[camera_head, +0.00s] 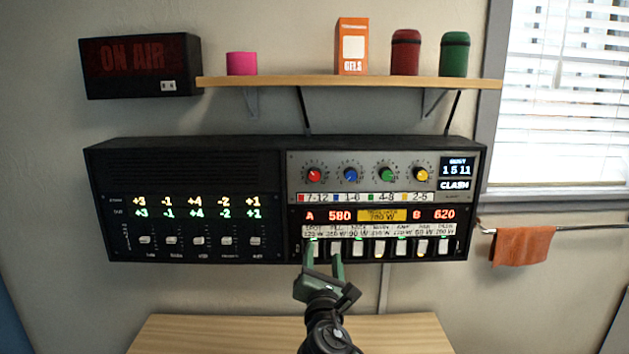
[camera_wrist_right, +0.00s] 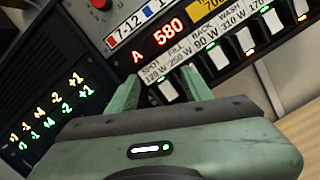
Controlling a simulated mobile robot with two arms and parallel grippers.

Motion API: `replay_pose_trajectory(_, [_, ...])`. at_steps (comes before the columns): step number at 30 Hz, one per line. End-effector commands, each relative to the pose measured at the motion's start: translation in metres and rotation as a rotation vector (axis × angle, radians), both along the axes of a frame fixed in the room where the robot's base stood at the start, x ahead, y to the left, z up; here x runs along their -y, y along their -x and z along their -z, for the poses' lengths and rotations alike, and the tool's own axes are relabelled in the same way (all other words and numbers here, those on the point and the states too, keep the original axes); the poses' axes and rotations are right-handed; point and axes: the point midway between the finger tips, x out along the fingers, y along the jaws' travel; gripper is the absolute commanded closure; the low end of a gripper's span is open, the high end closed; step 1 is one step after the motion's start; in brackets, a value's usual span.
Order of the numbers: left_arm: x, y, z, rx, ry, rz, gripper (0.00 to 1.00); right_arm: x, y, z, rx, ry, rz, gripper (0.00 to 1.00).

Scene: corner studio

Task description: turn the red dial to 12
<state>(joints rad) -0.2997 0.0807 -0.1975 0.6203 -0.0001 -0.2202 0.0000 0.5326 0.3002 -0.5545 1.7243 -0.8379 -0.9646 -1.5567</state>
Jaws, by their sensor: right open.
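The red dial (camera_head: 314,175) is the leftmost of several coloured knobs on the grey upper panel of the wall console. Its pointer setting is too small to read. Its lower edge also shows at the top of the right wrist view (camera_wrist_right: 102,4). A strip below the knobs has a red mark with 7-12 (camera_head: 313,198). My right gripper (camera_head: 322,252) is open and empty, below the red dial, in front of the left white switches. Its two green fingers also show apart in the right wrist view (camera_wrist_right: 160,82). My left gripper is not in view.
Blue (camera_head: 350,174), green (camera_head: 386,174) and yellow (camera_head: 421,175) knobs sit right of the red one. A small screen (camera_head: 455,173) reads 1 5 11 and CLASH. White switches (camera_head: 401,248) line the bottom. A wooden shelf (camera_head: 350,85) hangs above; a wooden tabletop (camera_head: 220,335) lies below.

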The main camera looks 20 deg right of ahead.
Motion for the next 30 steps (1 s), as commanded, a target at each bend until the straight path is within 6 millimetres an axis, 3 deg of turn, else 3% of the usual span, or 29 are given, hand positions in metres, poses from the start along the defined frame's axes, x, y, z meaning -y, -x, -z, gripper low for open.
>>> replay_pose_trajectory(1, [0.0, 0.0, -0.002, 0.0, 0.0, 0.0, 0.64, -0.003, -0.01, -0.039, 0.046, 0.146, 0.014, 0.5])
replay_pose_trajectory(3, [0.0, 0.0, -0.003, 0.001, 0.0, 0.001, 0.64, -0.007, -0.016, -0.075, 0.086, 0.31, 0.038, 0.5])
replay_pose_trajectory(7, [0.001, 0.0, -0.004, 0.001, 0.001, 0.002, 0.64, -0.011, -0.021, -0.111, 0.125, 0.48, 0.076, 0.5])
replay_pose_trajectory(11, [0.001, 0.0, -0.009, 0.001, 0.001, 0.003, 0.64, -0.01, -0.031, -0.124, 0.133, 0.521, 0.089, 0.5])
replay_pose_trajectory(21, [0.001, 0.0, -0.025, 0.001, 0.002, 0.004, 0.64, 0.004, -0.077, -0.144, 0.131, 0.516, 0.087, 0.5])
replay_pose_trajectory(30, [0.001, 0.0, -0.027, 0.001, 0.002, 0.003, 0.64, 0.007, -0.09, -0.146, 0.129, 0.513, 0.084, 0.5])
